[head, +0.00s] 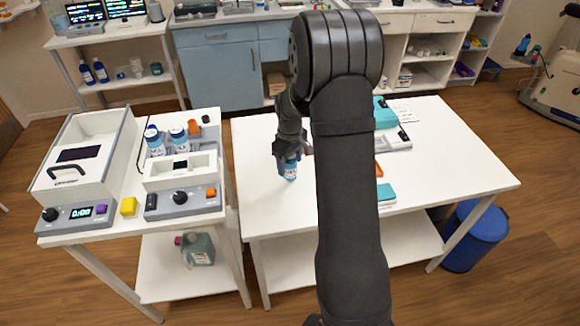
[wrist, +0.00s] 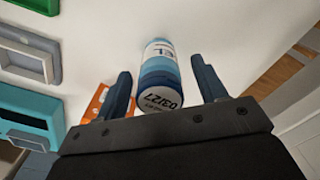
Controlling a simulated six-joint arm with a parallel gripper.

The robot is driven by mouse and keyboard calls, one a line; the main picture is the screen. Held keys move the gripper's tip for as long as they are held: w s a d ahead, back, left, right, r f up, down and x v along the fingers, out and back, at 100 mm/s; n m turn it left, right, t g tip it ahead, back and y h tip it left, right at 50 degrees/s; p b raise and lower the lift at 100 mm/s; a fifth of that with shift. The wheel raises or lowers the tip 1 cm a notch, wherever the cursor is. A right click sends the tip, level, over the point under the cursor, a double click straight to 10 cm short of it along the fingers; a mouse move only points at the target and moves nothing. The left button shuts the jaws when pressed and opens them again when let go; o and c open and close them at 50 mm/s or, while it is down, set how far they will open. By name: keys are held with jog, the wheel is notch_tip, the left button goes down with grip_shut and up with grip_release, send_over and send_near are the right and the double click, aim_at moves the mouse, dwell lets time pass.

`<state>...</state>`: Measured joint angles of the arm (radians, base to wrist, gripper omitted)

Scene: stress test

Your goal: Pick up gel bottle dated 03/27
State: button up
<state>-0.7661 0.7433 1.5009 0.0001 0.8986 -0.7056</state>
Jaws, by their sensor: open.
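The gel bottle (head: 289,171) stands on the white table under my gripper (head: 291,149) in the head view. In the wrist view the bottle (wrist: 158,75) has a blue and white body, and its cap end reads 03/27. My gripper (wrist: 161,72) is open, with one dark finger on each side of the bottle. A gap shows between the bottle and each finger. The gripper hides the bottle's upper part in the head view.
Two similar bottles (head: 179,141) sit in a device on the left cart. A teal box (head: 384,113) and a teal item (head: 385,193) lie right of my arm. An orange item (wrist: 96,103) shows near the left finger. The table's left front is clear.

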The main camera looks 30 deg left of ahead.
jog(key=shift+f, duration=0.65)
jog(key=c, duration=1.1)
jog(key=shift+r, duration=0.1)
jog(key=shift+c, duration=0.2)
